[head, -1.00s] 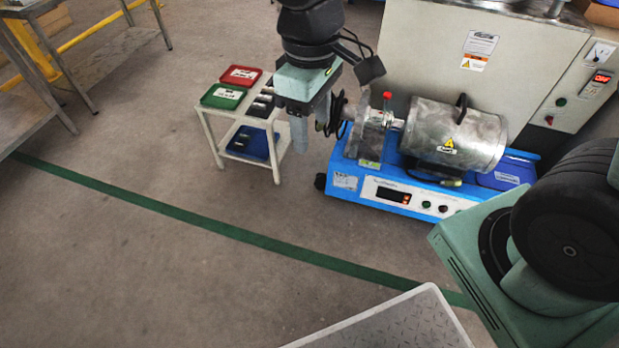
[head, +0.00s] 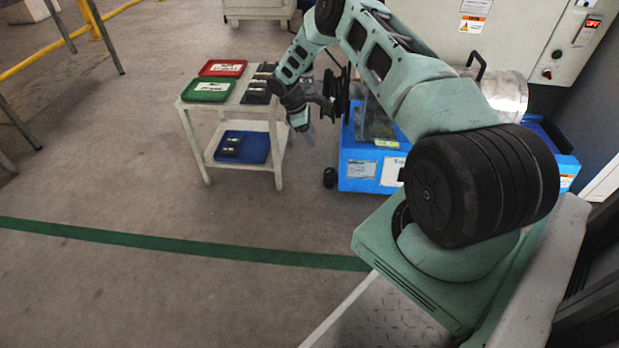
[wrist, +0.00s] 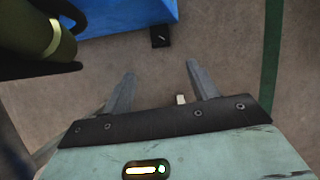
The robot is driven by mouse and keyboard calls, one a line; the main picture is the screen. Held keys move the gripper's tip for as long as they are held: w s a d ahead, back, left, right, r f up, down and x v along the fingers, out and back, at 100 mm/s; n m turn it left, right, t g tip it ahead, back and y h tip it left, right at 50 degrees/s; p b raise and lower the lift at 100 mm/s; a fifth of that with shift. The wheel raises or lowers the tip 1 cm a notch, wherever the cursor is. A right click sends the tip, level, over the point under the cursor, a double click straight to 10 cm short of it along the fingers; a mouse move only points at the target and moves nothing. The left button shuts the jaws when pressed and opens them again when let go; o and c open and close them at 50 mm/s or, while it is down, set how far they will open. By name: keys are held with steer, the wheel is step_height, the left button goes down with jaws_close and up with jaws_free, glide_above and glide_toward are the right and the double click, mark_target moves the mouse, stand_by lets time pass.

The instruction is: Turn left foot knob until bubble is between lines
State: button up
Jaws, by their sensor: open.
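The blue machine (head: 357,165) stands on the floor, partly hidden behind my arm in the head view. Its black left foot knob (head: 330,177) shows at its lower left corner. In the wrist view a small black square part (wrist: 160,37), probably that foot, sits beside the blue base (wrist: 125,15). My gripper (head: 310,136) points down just left of the machine, above and left of the foot. In the wrist view my gripper (wrist: 161,73) is open and empty, with the black part beyond its fingertips, apart from them. I cannot make out the bubble or its lines.
A small white cart (head: 234,119) stands close left of my gripper, with a red tray (head: 222,68), a green tray (head: 208,90) and a blue tray (head: 255,148) below. A dark wheel-like part (head: 343,95) is close right of the gripper. Floor in front is clear.

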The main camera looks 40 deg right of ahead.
mark_target(330, 170)
steer(key=b+x, duration=0.8)
steer(key=x, duration=1)
steer(key=shift+w+d+b, duration=0.1)
steer(key=shift+b, duration=0.2)
steer(key=c, duration=1)
